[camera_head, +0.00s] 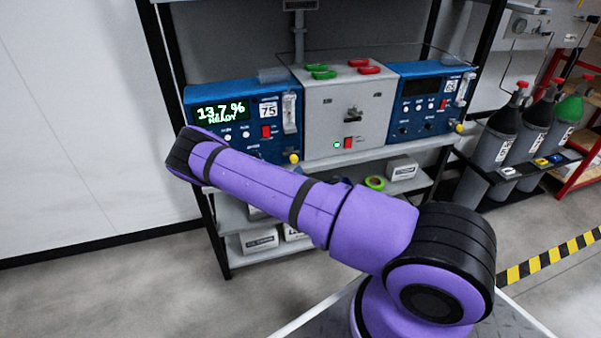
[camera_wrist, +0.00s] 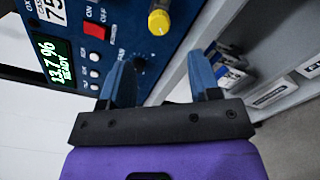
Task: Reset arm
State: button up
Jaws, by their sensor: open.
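My purple arm reaches from the lower right to the upper left in the head view, and its end is in front of the left blue analyser (camera_head: 245,145). My gripper (camera_wrist: 163,85) shows in the wrist view with its two blue fingers apart and nothing between them. The fingers point toward the analyser's front panel (camera_wrist: 122,30), near a dark knob. I cannot tell whether they touch it. The analyser display reads 13.7 % READY, and a red switch (camera_wrist: 95,30) and a yellow knob (camera_wrist: 159,22) show on it. The gripper is hidden behind the arm in the head view.
A grey central unit (camera_head: 348,112) with red and green levers and a right blue analyser (camera_head: 425,98) share the shelf. Boxes (camera_head: 260,241) and a green tape roll (camera_head: 374,183) lie on lower shelves. Gas cylinders (camera_head: 495,140) stand at right. Open floor lies at left.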

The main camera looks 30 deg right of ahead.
dwell(0.6)
jog(key=w+a+r+m+g+h, duration=0.25)
jog(key=r+m+g, duration=0.45)
jog(key=r+m, duration=0.6)
jog(key=s+a+r+m+g+y, duration=0.1)
jog(key=s+a+r+m+y, duration=0.25)
jog(key=r, duration=0.55)
jog(key=s+a+r+m+g+y, duration=0.15)
jog(key=a+r, duration=0.25)
jog(key=r, duration=0.5)
jog(key=s+a+r+m+y, duration=0.2)
jog(key=s+a+r+y, duration=0.15)
jog(key=s+r, duration=0.95)
jog(key=s+a+r+g, duration=0.1)
jog(key=s+r, duration=0.1)
jog(key=s, duration=0.7)
jog(key=s+r+m+g+h, duration=0.1)
jog(key=s+r, duration=0.1)
jog(key=s, duration=0.7)
jog(key=shift+s+a+g, duration=0.35)
jog(key=shift+s+a, duration=0.05)
